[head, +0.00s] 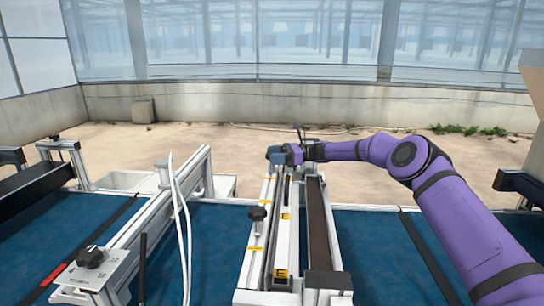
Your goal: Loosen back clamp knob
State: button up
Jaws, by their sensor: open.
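My purple arm reaches in from the right, and my gripper (289,155) is at the far end of the seeder's central rail assembly (262,240). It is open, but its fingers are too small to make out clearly. No back clamp knob shows distinctly; the gripper and wrist cover that end of the assembly, so I cannot tell whether the jaws are around a knob or touching one.
Another black knob (91,257) sits on a metal plate at the lower left. White cables (178,215) hang in front of the left rail. A dark roller (318,222) runs along the assembly's right. Blue belt (215,260) lies open between the rails.

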jog(key=v, duration=0.9)
jog(key=shift+d, duration=0.35)
jog(key=s+r+n+t+h, duration=0.1)
jog(key=s+r+n+h, duration=0.65)
jog(key=s+r, duration=0.85)
jog(key=s+d+r+n+t+h, duration=0.1)
jog(key=s+d+r+h, duration=0.1)
jog(key=s+d, duration=0.3)
jog(key=s+d+r+n+t+h, duration=0.1)
jog(key=s+d+r+t+h, duration=0.1)
jog(key=s, duration=0.5)
jog(key=s+d+r+n+t+h, duration=0.1)
jog(key=s+d+r+h, duration=0.2)
jog(key=s, duration=0.4)
jog(key=s+d+f+n+t+h, duration=0.1)
jog(key=s+d+f+n+t, duration=0.1)
jog(key=s+d, duration=0.5)
jog(key=s+d+f+n+t+h, duration=0.2)
jog(key=s+d, duration=0.6)
jog(key=s, duration=1)
jog(key=shift+d+f+n, duration=0.25)
jog(key=shift+f+n, duration=0.3)
jog(key=shift+f, duration=0.15)
